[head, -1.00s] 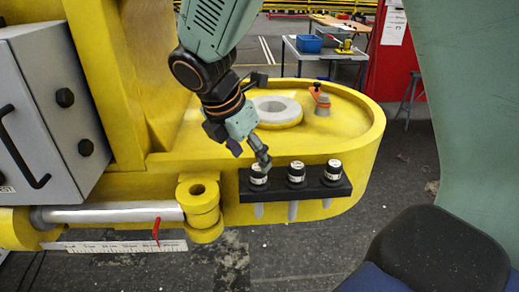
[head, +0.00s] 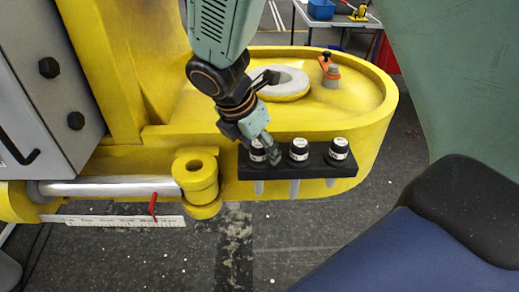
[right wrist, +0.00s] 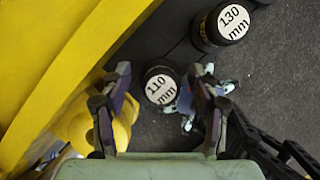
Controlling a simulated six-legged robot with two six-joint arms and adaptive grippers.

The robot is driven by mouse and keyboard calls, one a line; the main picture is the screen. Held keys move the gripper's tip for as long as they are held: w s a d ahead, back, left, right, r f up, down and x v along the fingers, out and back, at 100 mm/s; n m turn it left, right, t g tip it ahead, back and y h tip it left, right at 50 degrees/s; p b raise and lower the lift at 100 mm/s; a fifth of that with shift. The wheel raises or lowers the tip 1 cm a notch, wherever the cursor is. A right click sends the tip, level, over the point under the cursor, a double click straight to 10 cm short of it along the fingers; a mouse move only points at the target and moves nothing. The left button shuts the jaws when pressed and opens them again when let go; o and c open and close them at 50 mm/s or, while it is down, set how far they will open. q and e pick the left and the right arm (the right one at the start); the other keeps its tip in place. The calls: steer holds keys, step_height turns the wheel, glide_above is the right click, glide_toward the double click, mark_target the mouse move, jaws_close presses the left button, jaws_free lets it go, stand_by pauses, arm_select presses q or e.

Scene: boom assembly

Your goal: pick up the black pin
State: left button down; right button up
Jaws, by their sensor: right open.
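Three black-capped pins with white labels stand upright in a black rack (head: 318,174) on the side of the yellow boom part: a left pin (head: 257,152), a middle pin (head: 299,151) and a right pin (head: 338,150). My right gripper (head: 268,154) is at the left pin and partly hides it. In the right wrist view, the open right gripper (right wrist: 160,72) has its fingers either side of the pin labelled 110 mm (right wrist: 160,86); I cannot tell whether they touch it. The pin labelled 130 mm (right wrist: 222,25) is above and right. My left gripper is not in view.
The yellow boom part (head: 372,88) carries a pale ring (head: 285,84) and a grey plug with an orange tab (head: 331,76). Dark floor lies below.

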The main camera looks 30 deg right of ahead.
steer(key=shift+s+r, duration=0.1)
steer(key=shift+a+r, duration=0.1)
steer(key=shift+a, duration=0.2)
steer(key=c, duration=0.5)
steer(key=shift+d, duration=0.15)
jaws_close()
